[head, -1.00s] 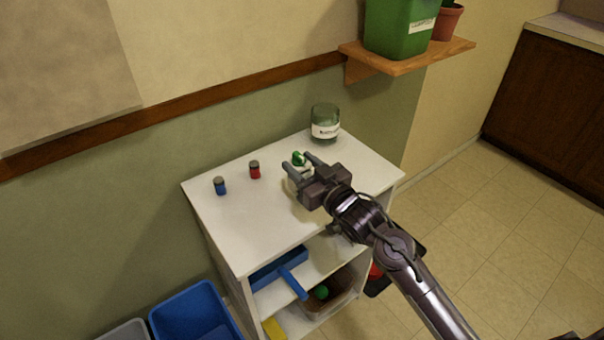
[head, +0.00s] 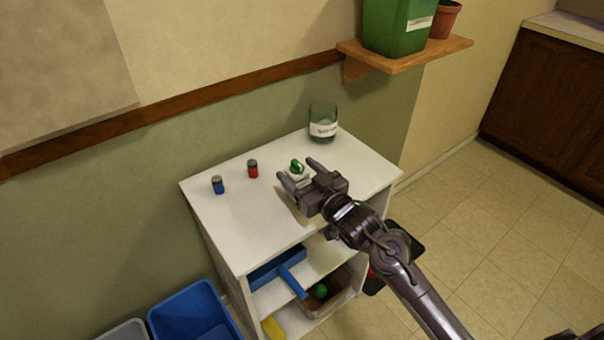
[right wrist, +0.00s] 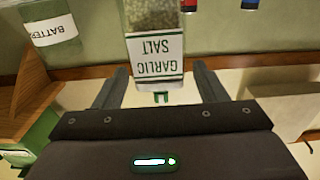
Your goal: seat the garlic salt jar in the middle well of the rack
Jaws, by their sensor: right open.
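The garlic salt jar (head: 297,166) shows a green top and a white part in the head view, on or just above the white cart top. In the right wrist view the jar (right wrist: 155,55) has a white label and pale granules. My right gripper (head: 301,173) is open, with its fingers on either side of the jar. The wrist view shows a gap between the jar and each finger. I cannot make out the rack; the gripper and jar cover that part of the cart top. My left gripper is not in view.
A small red cylinder (head: 252,168) and a blue one (head: 217,185) stand left on the cart top (head: 238,220). A glass jar with a "BATTER..." label (head: 323,130) stands at the back. A wooden wall shelf (head: 405,62) holds a green bin (head: 395,30).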

